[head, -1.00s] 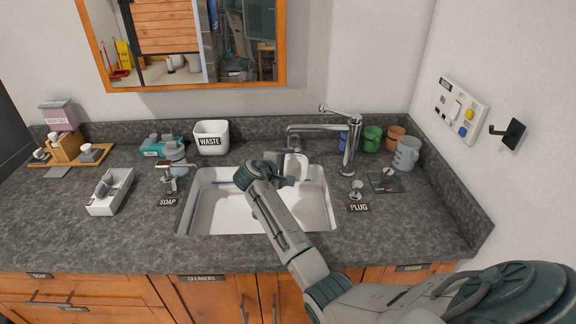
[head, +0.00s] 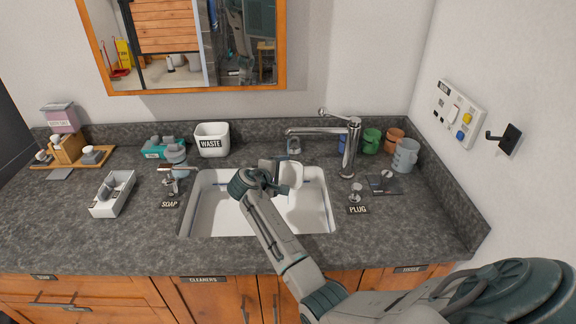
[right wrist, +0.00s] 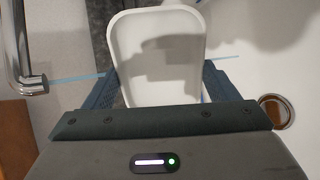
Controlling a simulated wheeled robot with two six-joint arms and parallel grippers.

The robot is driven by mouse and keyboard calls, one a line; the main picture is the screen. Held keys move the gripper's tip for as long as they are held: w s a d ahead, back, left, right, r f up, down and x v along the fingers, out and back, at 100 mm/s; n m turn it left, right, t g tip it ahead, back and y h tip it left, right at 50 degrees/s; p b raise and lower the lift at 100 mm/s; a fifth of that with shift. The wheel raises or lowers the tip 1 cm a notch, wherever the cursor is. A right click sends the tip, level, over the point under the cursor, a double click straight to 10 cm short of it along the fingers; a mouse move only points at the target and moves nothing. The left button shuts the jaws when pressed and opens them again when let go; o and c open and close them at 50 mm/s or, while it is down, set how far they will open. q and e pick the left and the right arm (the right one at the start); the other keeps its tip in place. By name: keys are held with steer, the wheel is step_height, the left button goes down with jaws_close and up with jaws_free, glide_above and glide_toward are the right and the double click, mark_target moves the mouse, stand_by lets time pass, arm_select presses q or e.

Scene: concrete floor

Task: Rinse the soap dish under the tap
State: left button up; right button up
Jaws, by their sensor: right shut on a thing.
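My right gripper (head: 277,181) is shut on the soap dish (head: 292,174), a white tray with rounded corners, held over the sink basin (head: 310,212). In the right wrist view the dish (right wrist: 155,50) sits between the two fingers, with a shadow across its face; its near end is hidden by the gripper body. The chrome tap (head: 349,150) stands behind the sink to the right, its spout reaching left over the basin's back. The spout also shows at the left of the wrist view (right wrist: 22,50), apart from the dish. I see no water stream. My left gripper is out of view.
The drain (right wrist: 277,111) shows right of the dish in the wrist view. A soap pump (head: 175,172) stands left of the sink, a plug (head: 356,192) right of it. A waste bin (head: 212,139) and several cups (head: 371,141) stand at the back. Counter front is clear.

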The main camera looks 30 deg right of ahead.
mark_target(281, 182)
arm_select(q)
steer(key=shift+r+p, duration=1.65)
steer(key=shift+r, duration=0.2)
arm_select(e)
steer(key=shift+s+a, duration=0.85)
steer(key=shift+s, duration=0.25)
steer(key=shift+s+a, duration=0.85)
steer(key=shift+s, duration=0.25)
arm_select(q)
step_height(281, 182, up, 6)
steer(key=p, duration=0.6)
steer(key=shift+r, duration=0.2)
arm_select(e)
steer(key=s+a+r, duration=0.3)
steer(key=s+r, duration=0.1)
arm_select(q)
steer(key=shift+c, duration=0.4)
arm_select(e)
steer(key=shift+w+a, duration=0.1)
